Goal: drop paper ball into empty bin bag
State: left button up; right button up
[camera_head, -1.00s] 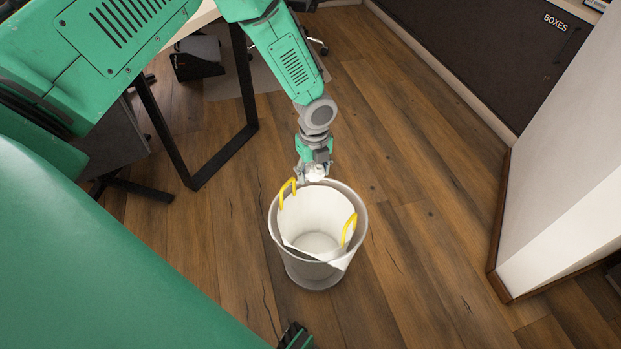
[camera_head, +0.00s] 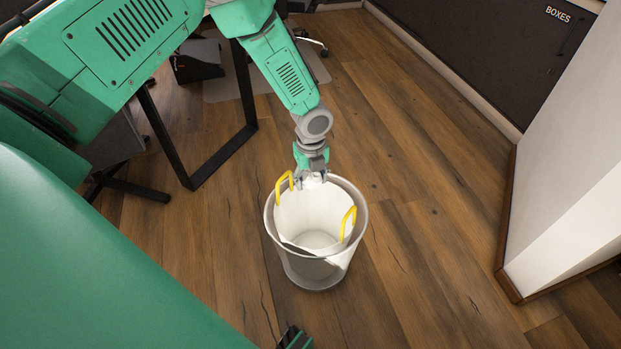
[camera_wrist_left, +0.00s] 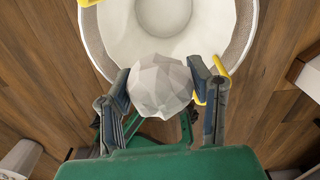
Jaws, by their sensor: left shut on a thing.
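The paper ball (camera_wrist_left: 160,86) is white and crumpled. In the left wrist view it sits between the fingers of my left gripper (camera_wrist_left: 161,92), which is shut on it. In the head view my left gripper (camera_head: 312,180) is at the far rim of the bin (camera_head: 312,268), and only a little of the ball shows. The bin stands upright on the floor. A white bin bag (camera_head: 290,215) with yellow handles lines it and looks empty. In the left wrist view the bag (camera_wrist_left: 115,35) opens just beyond the ball. At the bottom edge of the head view is the tip of my right gripper (camera_head: 295,338), mostly cut off.
A desk with a black metal leg (camera_head: 215,160) stands to the left. A white wall or cabinet side (camera_head: 570,200) is on the right, and a dark cabinet marked BOXES (camera_head: 490,60) is behind. The wooden floor (camera_head: 420,250) around the bin is clear.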

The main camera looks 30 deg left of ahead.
aim_at(309, 170)
pick_arm(q)
jog(key=o, duration=0.4)
jog(key=shift+a, duration=0.15)
jog(key=o, duration=0.4)
jog(key=shift+a+f, duration=0.15)
jog(key=shift+a, duration=0.05)
jog(key=shift+a+f, duration=0.15)
jog(key=shift+a, duration=0.2)
jog(key=shift+d+r, duration=0.1)
jog(key=shift+r, duration=0.1)
jog(key=r, duration=0.4)
jog(key=shift+w+d+r, duration=0.1)
jog(key=shift+d+r, duration=0.1)
jog(key=shift+d, duration=0.1)
jog(key=r, duration=0.2)
jog(key=a+r, duration=0.1)
jog(key=r, duration=0.3)
jog(key=shift+a+r, duration=0.2)
jog(key=shift+a, duration=0.05)
jog(key=shift+d+r, duration=0.1)
jog(key=shift+r, duration=0.1)
jog(key=shift+d+r, duration=0.15)
jog(key=shift+d, duration=0.1)
pick_arm(e)
jog(key=shift+a+r, duration=0.1)
jog(key=shift+a, duration=0.2)
